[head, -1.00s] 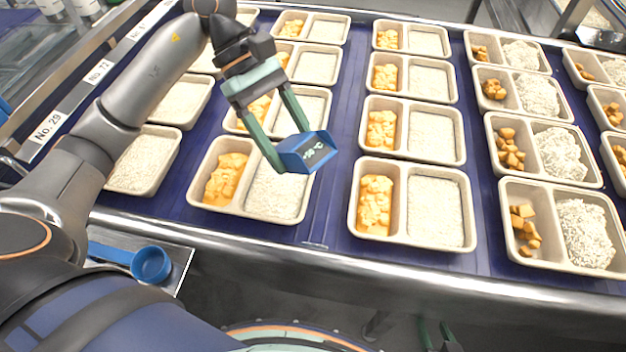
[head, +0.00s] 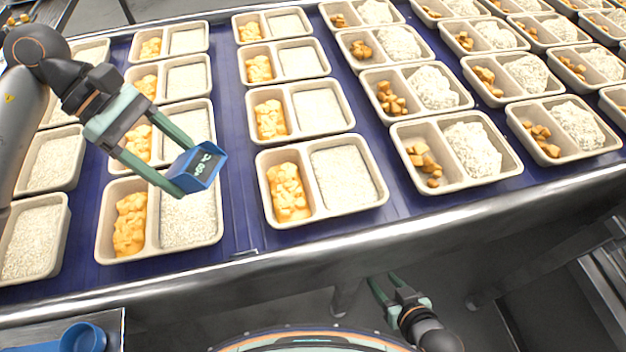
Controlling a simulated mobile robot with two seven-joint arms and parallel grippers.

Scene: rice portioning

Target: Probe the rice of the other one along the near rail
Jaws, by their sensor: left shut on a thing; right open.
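My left gripper (head: 186,168) is shut on a blue probe thermometer (head: 204,171) with a dark display. It holds it above the near-rail tray (head: 100,240) of yellow chunks and flat rice (head: 188,222); no probe tip is visible. To its right along the near rail is a similar tray (head: 268,212) with yellow chunks and flat rice (head: 343,178). Further right are near-rail trays with brown chunks and mounded rice (head: 474,149), (head: 577,126). A rice-only tray (head: 32,240) is at the left. My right gripper (head: 387,283) is open and empty, below the rail.
The metal near rail (head: 300,262) runs along the blue belt (head: 236,190). Several more trays fill rows behind. A blue scoop (head: 82,338) lies on a side shelf at bottom left. Bare belt strips separate the tray columns.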

